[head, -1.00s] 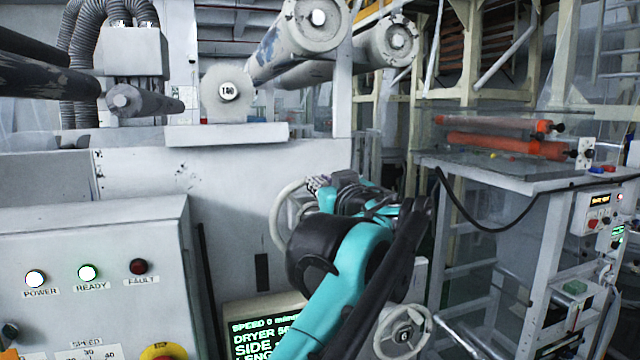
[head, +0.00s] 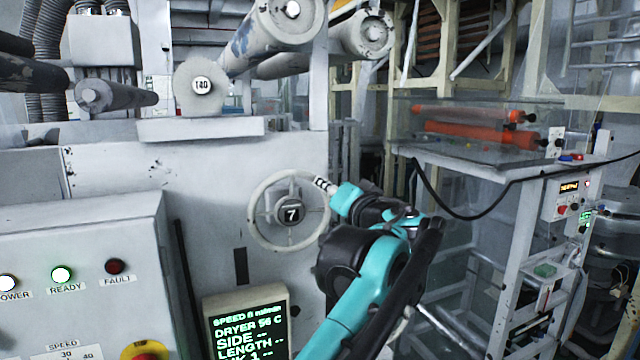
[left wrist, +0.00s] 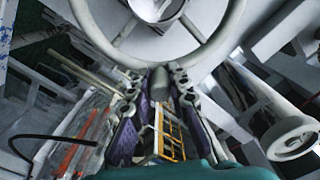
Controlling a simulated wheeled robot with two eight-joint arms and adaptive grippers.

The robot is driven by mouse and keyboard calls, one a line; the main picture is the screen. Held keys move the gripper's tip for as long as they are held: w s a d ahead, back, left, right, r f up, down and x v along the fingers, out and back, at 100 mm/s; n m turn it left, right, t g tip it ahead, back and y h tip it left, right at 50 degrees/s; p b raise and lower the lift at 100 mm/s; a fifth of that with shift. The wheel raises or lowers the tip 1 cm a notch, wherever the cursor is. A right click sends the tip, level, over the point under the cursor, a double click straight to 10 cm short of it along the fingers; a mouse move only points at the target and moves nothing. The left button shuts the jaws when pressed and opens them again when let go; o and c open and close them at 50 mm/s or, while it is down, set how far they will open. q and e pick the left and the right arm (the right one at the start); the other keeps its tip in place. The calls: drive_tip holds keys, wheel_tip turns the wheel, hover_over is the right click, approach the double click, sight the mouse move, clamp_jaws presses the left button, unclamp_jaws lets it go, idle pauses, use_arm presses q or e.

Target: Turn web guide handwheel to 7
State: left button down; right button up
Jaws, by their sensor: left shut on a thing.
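The web guide handwheel (head: 251,218) is a pale spoked wheel on the grey machine panel. Its dark hub plate shows the number 7. My left gripper (head: 322,184) is at the upper right of its rim. In the left wrist view the handwheel rim (left wrist: 98,38) crosses the top. There my left gripper (left wrist: 159,75) is shut on a short grey part at the rim, which looks like the wheel's handle. The fingers partly hide this part. My right gripper is in neither view.
A control box (head: 85,240) with lamps stands at the left. A green-text display (head: 245,325) sits below the wheel. Rollers (head: 265,40) stick out above. A table with orange rollers (head: 470,140) and a hanging black cable (head: 470,216) are at the right.

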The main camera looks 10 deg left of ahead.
use_arm(q)
drive_tip(key=shift+w+d+f+m, duration=0.3)
drive_tip(key=shift+d+f+m, duration=0.15)
drive_tip(key=shift+f+m, duration=0.45)
drive_tip(key=shift+r, duration=0.15)
drive_tip(key=c, duration=1.4)
unclamp_jaws()
drive_tip(key=shift+c, duration=0.2)
drive_tip(key=v, duration=1.2)
